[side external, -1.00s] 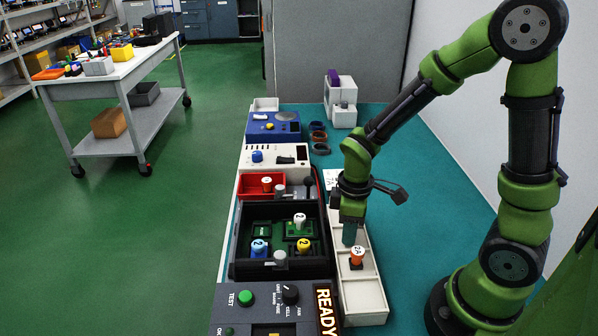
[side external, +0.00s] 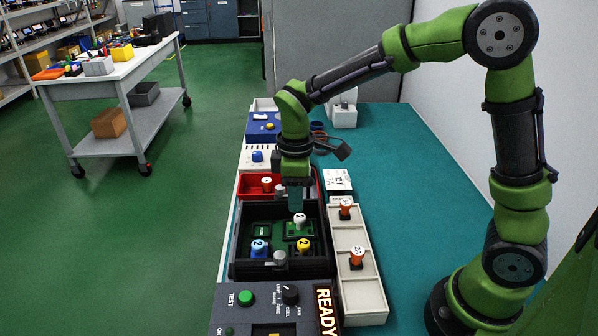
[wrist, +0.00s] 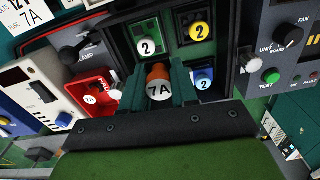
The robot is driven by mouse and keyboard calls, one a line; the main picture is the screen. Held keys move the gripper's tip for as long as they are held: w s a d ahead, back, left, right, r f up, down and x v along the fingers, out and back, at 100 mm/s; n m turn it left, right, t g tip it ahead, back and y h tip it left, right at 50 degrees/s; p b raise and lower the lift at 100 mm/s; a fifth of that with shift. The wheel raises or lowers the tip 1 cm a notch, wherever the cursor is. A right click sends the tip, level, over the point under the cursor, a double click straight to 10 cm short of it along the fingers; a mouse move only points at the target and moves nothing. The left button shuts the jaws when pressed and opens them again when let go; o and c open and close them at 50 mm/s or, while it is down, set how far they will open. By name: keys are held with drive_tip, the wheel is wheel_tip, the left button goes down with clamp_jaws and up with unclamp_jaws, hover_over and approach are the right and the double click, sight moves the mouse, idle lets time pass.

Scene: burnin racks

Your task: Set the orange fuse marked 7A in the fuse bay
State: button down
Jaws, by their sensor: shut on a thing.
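My gripper (side external: 296,208) is shut on the orange fuse with a white cap marked 7A (wrist: 158,84), seen between the fingers in the wrist view. In the side view the fingers hide this fuse. My gripper is above the back right of a black tray (side external: 238,268) with green boards. A white-capped piece marked 2 (side external: 300,220) stands on a board just below the fingers. Yellow (side external: 304,245) and blue (side external: 259,248) pieces marked 2 stand nearer the front. No label naming the fuse bay is readable.
A white compartment tray (side external: 364,296) at right holds two orange fuses, one (side external: 357,257) marked 2A. A red box (side external: 246,185) with a capped piece stands behind the black tray. A control panel (side external: 262,305) reading READY stands in front. Teal table is clear at right.

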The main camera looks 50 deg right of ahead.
hover_over(261, 231)
drive_tip(key=r, duration=0.1)
drive_tip(key=shift+s+a+f, duration=0.1)
drive_tip(key=shift+f, duration=4.25)
drive_tip(key=shift+f, duration=0.55)
drive_tip(key=c, duration=0.8)
unclamp_jaws()
drive_tip(key=shift+a, duration=0.1)
drive_tip(key=shift+s, duration=0.1)
drive_tip(key=shift+r, duration=0.1)
drive_tip(key=shift+w+r, duration=0.2)
drive_tip(key=shift+r, duration=0.2)
drive_tip(key=shift+s+r, duration=0.1)
drive_tip(key=shift+r, duration=2)
